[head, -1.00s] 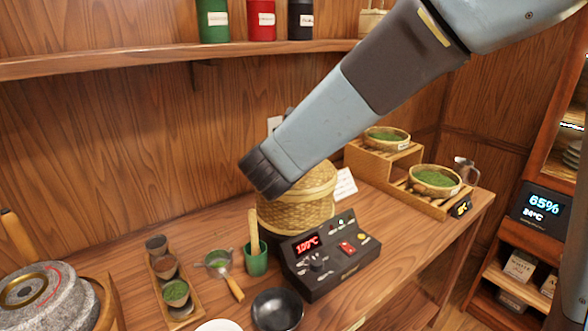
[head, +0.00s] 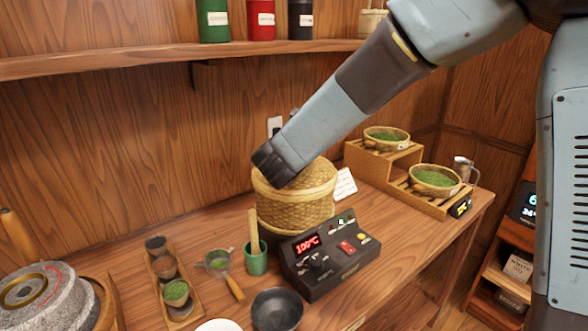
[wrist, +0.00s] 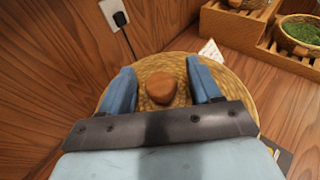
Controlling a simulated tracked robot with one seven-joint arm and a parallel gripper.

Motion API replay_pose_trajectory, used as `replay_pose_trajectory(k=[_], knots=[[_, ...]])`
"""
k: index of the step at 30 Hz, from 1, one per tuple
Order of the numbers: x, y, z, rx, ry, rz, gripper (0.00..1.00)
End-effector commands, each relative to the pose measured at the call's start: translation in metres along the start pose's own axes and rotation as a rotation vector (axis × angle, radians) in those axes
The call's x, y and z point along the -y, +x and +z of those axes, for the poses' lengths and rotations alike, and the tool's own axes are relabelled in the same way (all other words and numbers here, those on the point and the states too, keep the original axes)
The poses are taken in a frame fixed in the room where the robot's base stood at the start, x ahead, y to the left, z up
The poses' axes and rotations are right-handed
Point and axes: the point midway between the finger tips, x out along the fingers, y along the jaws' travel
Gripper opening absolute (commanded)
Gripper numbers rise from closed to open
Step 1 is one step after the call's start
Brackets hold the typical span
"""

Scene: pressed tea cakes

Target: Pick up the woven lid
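The woven lid (head: 312,182) is a round straw-coloured cover on top of the woven steamer basket (head: 295,215), behind the control box. In the wrist view the lid (wrist: 228,85) lies below my gripper, with its round wooden knob (wrist: 161,88) in the middle. My gripper (wrist: 160,84) is open, with one blue finger on each side of the knob and a gap visible on both sides. In the head view my wrist hides the top of the lid and the knob, and the fingers do not show.
A black control box (head: 327,255) reading 100°C stands in front of the basket. A green cup (head: 256,263) with a wooden tool stands at its left. A stepped wooden stand (head: 395,175) with bowls of green tea is at the right. A shelf (head: 190,58) runs above.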

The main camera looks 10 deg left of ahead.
Motion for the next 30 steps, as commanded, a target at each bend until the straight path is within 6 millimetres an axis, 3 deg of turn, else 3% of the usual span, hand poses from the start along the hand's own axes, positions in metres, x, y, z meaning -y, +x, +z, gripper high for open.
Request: replay_pose_trajectory(k=[2,19,30], knots=[[0.0,-0.0001,0.0,0.0,0.0,0.0,0.55],[0.0004,-0.0001,0.0,0.0,0.0,-0.001,0.01],[0.0007,-0.0001,0.0007,0.001,0.001,-0.001,0.0]])
